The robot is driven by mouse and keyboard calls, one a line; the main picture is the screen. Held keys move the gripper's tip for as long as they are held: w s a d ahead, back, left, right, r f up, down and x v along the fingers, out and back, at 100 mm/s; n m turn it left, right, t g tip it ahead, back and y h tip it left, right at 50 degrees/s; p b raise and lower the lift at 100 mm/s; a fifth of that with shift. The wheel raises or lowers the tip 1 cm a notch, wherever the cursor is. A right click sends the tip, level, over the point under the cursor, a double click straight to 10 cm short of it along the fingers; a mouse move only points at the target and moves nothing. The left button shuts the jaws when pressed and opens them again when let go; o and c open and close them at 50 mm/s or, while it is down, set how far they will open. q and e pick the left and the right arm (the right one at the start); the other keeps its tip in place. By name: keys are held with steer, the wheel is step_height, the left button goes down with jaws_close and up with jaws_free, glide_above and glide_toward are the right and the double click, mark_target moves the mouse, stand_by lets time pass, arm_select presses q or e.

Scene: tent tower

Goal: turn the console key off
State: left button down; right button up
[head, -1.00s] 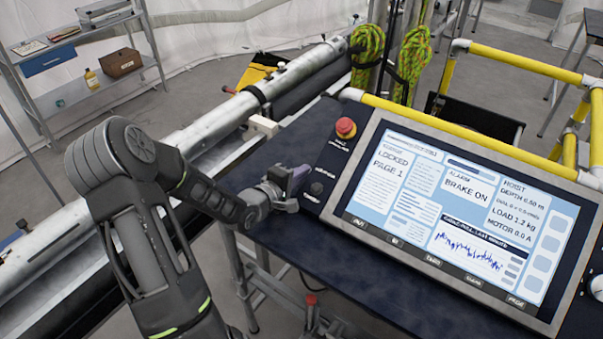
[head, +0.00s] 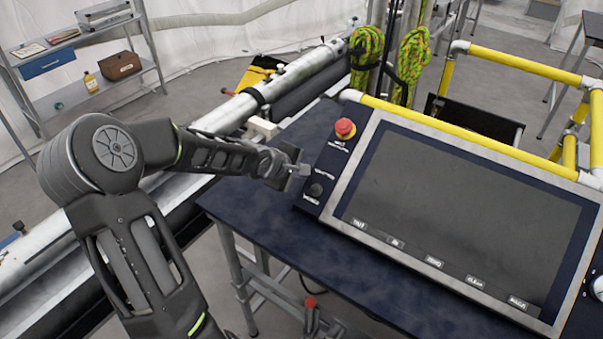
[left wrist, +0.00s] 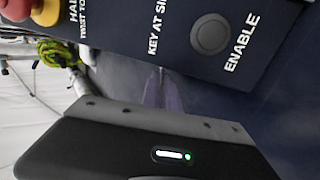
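The console (head: 459,215) stands on a dark table, and its screen is dark and blank. A narrow control strip (head: 328,166) along its left side carries a red stop knob (head: 345,128) and a round grey enable button (head: 315,189). In the left wrist view the strip's printing (left wrist: 160,34) partly reads "KEY AT SI" beside the enable button (left wrist: 211,36). I cannot make out the key itself. My left gripper (head: 302,170) is at the left edge of the strip, close to the enable button. Whether its fingers are open or shut is unclear. My right gripper is out of view.
The dark table top (head: 262,222) is clear in front of the console. A metal pipe (head: 285,85) runs behind my left arm. Yellow rails (head: 470,143) and green-yellow ropes (head: 367,60) stand behind the console. A shelf (head: 85,37) is at the far left.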

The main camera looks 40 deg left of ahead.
arm_select(q)
steer(key=shift+w+d+r+g+b, duration=0.1)
steer(key=shift+w+g+b, duration=0.1)
steer(key=shift+g+b, duration=0.3)
steer(key=shift+w+r+g+b, duration=0.1)
steer(key=shift+w+g+b, duration=0.15)
steer(key=shift+g, duration=0.45)
steer(key=shift+w+r+g, duration=0.15)
steer(key=shift+r+g, duration=0.05)
steer(key=shift+g, duration=0.7)
steer(key=shift+w+r+g, duration=0.1)
steer(key=shift+r+g, duration=0.05)
steer(key=shift+g, duration=0.65)
steer(key=shift+w+g+p, duration=0.15)
steer(key=shift+g+p, duration=0.6)
steer(key=shift+g, duration=0.15)
steer(key=shift+w+g+p, duration=0.1)
steer(key=shift+g+p, duration=0.4)
steer(key=shift+g, duration=0.3)
steer(key=shift+f, duration=0.2)
steer(key=c, duration=1.7)
jaws_free()
steer(key=shift+o, duration=0.4)
